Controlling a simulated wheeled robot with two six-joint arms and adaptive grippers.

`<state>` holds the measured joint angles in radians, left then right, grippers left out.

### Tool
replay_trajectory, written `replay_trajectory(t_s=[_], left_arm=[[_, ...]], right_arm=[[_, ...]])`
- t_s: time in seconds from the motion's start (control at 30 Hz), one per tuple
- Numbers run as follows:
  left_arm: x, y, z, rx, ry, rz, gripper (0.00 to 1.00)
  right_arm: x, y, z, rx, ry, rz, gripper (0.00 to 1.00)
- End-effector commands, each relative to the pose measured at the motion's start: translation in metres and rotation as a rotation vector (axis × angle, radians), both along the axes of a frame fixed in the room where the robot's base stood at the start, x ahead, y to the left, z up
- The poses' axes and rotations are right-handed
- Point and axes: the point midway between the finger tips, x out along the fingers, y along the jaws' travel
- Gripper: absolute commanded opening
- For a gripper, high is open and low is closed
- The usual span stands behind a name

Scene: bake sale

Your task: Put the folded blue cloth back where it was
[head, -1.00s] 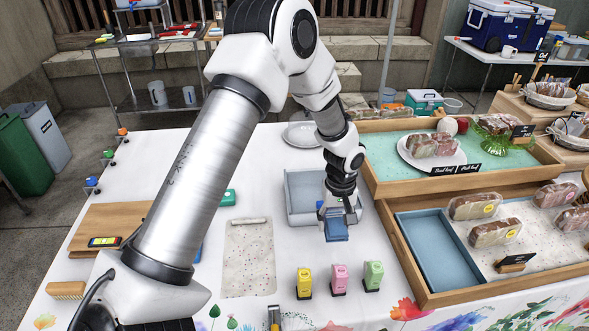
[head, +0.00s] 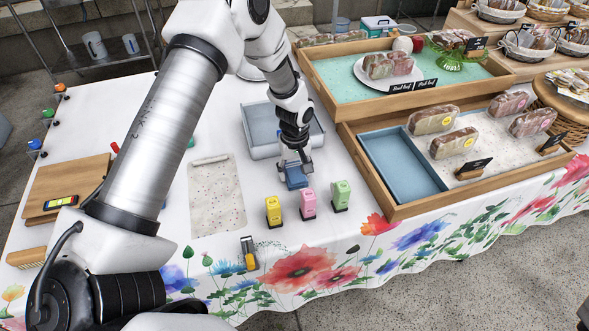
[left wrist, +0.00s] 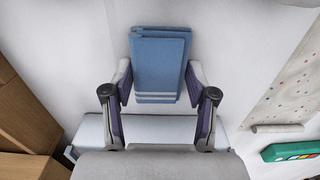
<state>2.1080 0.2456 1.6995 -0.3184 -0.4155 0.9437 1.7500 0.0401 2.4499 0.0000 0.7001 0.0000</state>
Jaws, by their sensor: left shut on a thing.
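The folded blue cloth (head: 296,180) is in my left gripper (head: 294,165), between the grey-blue tray (head: 254,152) and three small coloured blocks. In the left wrist view the cloth (left wrist: 160,62) lies between the two fingers of the left gripper (left wrist: 158,88), which press on its sides. The cloth looks flat, with pale stripes near its close end. I cannot tell whether it touches the white tablecloth. The tray's pale rim (left wrist: 160,130) shows behind the fingers. My right gripper is not in view.
Yellow (head: 273,210), pink (head: 308,204) and green (head: 341,195) blocks stand close in front of the cloth. A wooden display with a blue compartment (head: 403,165) is to the right. A speckled sheet (head: 216,195) lies left. A yellow-and-grey tool (head: 249,253) lies near the front edge.

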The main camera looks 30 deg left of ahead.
Motion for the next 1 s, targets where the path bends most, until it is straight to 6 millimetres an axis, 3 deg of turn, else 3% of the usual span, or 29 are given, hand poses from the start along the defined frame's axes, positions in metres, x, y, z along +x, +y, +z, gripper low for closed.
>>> replay_trajectory(t_s=[0.2, 0.23, 0.3, 0.7, 0.83, 1.0], left_arm=[[0.000, 0.000, -0.003, 0.000, 0.001, 0.000, 0.25], [0.000, 0.000, -0.003, 0.000, 0.001, 0.000, 0.61], [0.000, 0.000, -0.003, -0.001, 0.001, 0.000, 0.82], [0.001, 0.000, 0.005, -0.001, -0.002, 0.001, 0.82], [0.001, 0.000, 0.027, -0.002, -0.004, 0.002, 0.82], [0.001, 0.000, 0.073, 0.000, -0.005, 0.001, 0.82]], right_arm=[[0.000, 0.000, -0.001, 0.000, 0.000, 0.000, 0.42], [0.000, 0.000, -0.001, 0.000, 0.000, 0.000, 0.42], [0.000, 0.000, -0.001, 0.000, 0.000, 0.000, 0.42], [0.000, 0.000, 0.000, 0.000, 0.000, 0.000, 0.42], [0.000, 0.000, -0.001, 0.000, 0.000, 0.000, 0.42], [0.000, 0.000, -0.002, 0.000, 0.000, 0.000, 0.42]])
